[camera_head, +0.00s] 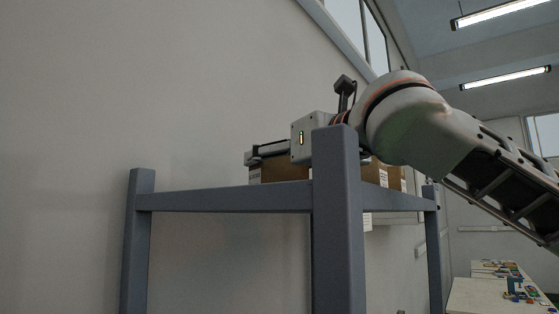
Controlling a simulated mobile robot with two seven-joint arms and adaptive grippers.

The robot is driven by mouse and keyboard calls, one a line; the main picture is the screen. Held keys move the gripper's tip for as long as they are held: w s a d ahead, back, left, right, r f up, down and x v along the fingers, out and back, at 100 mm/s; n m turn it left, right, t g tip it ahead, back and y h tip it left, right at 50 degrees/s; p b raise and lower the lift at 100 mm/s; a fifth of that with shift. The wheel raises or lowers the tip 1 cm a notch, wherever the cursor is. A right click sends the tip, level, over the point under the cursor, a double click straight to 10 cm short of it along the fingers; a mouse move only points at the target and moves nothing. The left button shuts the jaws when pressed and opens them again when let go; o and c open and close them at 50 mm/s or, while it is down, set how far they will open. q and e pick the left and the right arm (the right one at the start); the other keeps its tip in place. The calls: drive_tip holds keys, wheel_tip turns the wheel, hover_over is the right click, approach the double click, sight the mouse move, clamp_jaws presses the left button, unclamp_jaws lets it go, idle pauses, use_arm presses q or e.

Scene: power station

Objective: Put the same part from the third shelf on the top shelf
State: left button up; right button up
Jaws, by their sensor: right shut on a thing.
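A grey metal shelf rack (230,198) stands in front of me, seen from slightly below, so its top surface is hidden. My right arm reaches in from the right above the top of the rack. My right gripper (265,153) is shut on a brown box (283,170) with a white label, just above or at the level of the top rail. The rail and front post hide the box's lower part, so I cannot tell whether it rests on the shelf. My left gripper is not in view.
More brown boxes with white labels (383,177) show to the right of the front post (337,220). A plain wall lies behind and to the left. White tables (497,295) with small coloured items stand far right.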

drive_tip(key=o, duration=1.3)
drive_tip(key=shift+f, duration=0.15)
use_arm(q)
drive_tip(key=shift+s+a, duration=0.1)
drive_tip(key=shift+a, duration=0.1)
use_arm(e)
drive_tip(key=shift+s+d, duration=0.15)
drive_tip(key=shift+s, duration=0.05)
drive_tip(key=b+v, duration=0.2)
drive_tip(key=v, duration=0.8)
drive_tip(key=shift+s+d, duration=0.45)
drive_tip(key=shift+s, duration=0.2)
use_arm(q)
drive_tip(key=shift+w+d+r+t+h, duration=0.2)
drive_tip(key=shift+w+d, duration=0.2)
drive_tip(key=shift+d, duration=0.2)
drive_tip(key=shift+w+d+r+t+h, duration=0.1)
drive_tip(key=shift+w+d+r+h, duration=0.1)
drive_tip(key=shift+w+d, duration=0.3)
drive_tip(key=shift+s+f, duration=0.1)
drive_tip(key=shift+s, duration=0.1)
